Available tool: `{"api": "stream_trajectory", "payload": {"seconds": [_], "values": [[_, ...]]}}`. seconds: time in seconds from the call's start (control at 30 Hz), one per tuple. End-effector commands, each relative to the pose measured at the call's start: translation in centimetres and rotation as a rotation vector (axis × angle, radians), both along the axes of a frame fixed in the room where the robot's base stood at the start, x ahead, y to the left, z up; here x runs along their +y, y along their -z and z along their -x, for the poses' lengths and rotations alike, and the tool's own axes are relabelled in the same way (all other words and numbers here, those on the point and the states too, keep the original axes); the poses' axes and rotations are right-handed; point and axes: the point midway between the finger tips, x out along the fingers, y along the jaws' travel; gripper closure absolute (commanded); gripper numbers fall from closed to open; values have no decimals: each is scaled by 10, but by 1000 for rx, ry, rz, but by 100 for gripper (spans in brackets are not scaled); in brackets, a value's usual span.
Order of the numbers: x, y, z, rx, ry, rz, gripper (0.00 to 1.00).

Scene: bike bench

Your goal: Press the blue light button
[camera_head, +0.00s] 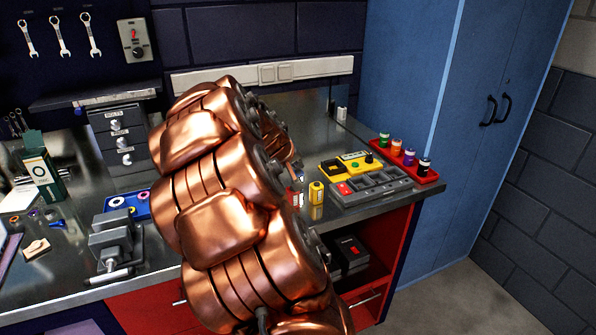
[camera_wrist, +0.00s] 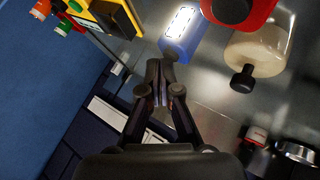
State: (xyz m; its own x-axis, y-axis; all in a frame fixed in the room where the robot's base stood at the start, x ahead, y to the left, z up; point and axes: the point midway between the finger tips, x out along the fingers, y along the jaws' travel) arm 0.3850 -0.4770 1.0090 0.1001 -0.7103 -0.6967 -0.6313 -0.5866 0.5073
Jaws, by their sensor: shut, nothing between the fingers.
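The blue light (camera_wrist: 180,36) shows at the top middle of the wrist view, a blue body with a bright white lit panel. A small dark part sits at its near end, close to my fingertips; I cannot tell whether this is the button. My gripper (camera_wrist: 160,70) is shut and empty, with its fingertips just short of the light's near end. Whether they touch it is unclear. In the head view my copper arm covers the middle of the bench and hides the light and the gripper.
In the wrist view a yellow device (camera_wrist: 103,14) lies left of the light, and a cream bottle (camera_wrist: 259,50) with a black cap and a red object (camera_wrist: 238,10) lie to its right. In the head view a grey tray (camera_head: 372,187), red rack (camera_head: 407,163) and vise (camera_head: 112,240) stand on the bench.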

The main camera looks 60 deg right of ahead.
Motion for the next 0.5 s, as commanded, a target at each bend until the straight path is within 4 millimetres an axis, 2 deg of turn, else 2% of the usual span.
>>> {"api": "stream_trajectory", "payload": {"seconds": [0.27,0.5], "values": [[0,1,0,0,0,0,100],[0,-6,0,-1,0,1,100]]}}
